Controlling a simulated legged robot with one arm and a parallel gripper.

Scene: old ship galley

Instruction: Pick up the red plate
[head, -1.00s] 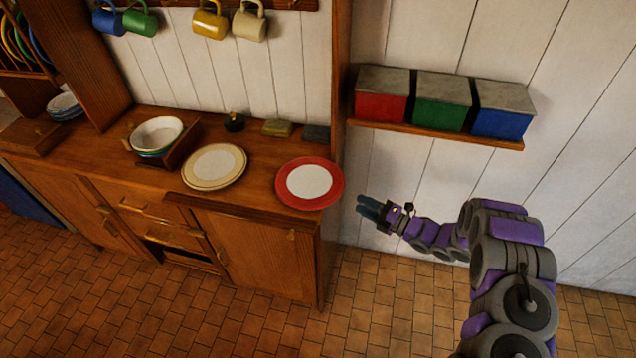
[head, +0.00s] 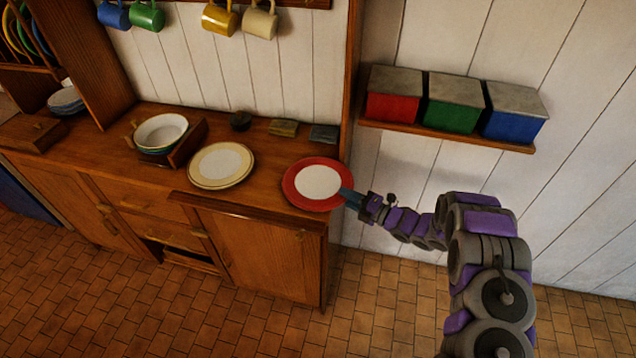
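The red plate (head: 297,194) has a wide red rim and a white centre. It lies flat on the right end of the wooden counter, close to the edge. My gripper (head: 349,197) is at the right side of the plate, its blue-grey fingers overlapping the rim in the head view. I cannot tell whether the fingers touch the rim or are shut on it, as they are small and seen from behind.
A cream plate (head: 221,165) with a yellow rim lies left of the red plate. Stacked bowls (head: 161,132) stand further left. Mugs (head: 220,18) hang above. Red, green and blue boxes (head: 455,104) stand on a wall shelf (head: 446,136) above my arm. The floor in front is clear.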

